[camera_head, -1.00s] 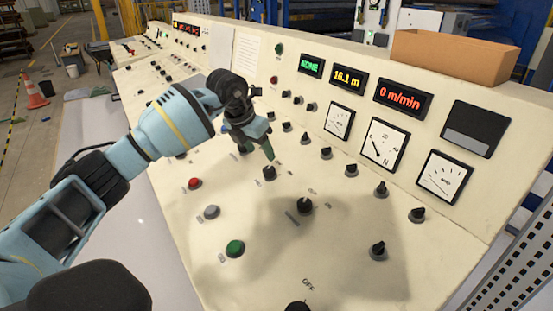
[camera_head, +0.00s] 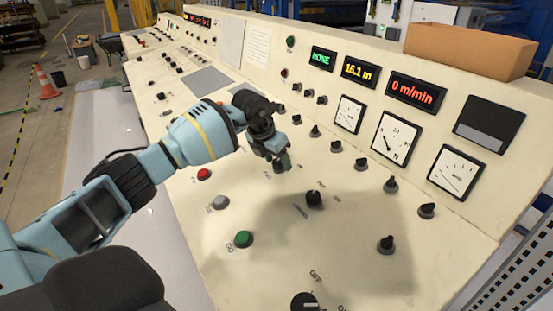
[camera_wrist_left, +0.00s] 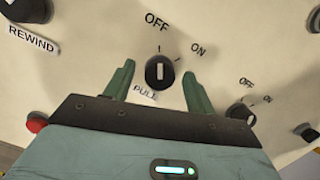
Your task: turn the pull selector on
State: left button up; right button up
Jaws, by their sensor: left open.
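The pull selector (camera_wrist_left: 159,74) is a black round knob with a white pointer line, labelled PULL, with OFF and ON marks above it. Its pointer lines up with the OFF tick. My left gripper (camera_wrist_left: 158,70) is open, with one green finger on each side of the knob; I cannot tell whether they touch it. In the head view my left gripper (camera_head: 280,164) reaches down to the sloped panel and hides most of the selector. My right gripper is not in view.
Another OFF/ON knob (camera_wrist_left: 241,113) sits to the lower right of the selector, and a REWIND label (camera_wrist_left: 32,38) to its left. Red (camera_head: 204,174), grey (camera_head: 219,202) and green (camera_head: 243,239) buttons lie nearer on the panel. A cardboard box (camera_head: 468,50) stands on top.

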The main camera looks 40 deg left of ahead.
pick_arm(q)
jog(key=c, duration=1)
jog(key=shift+o, duration=0.2)
jog(key=shift+m, duration=0.4)
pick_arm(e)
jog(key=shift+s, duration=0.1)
pick_arm(q)
jog(key=m, duration=0.4)
jog(key=shift+a+m+h, duration=0.1)
jog(key=shift+m+h, duration=0.2)
jog(key=shift+h, duration=0.1)
jog(key=m+b, duration=0.1)
jog(key=m, duration=0.3)
jog(key=shift+g+h, duration=0.3)
jog(key=shift+g, duration=0.1)
jog(key=shift+m+b, duration=0.3)
jog(key=shift+m, duration=1)
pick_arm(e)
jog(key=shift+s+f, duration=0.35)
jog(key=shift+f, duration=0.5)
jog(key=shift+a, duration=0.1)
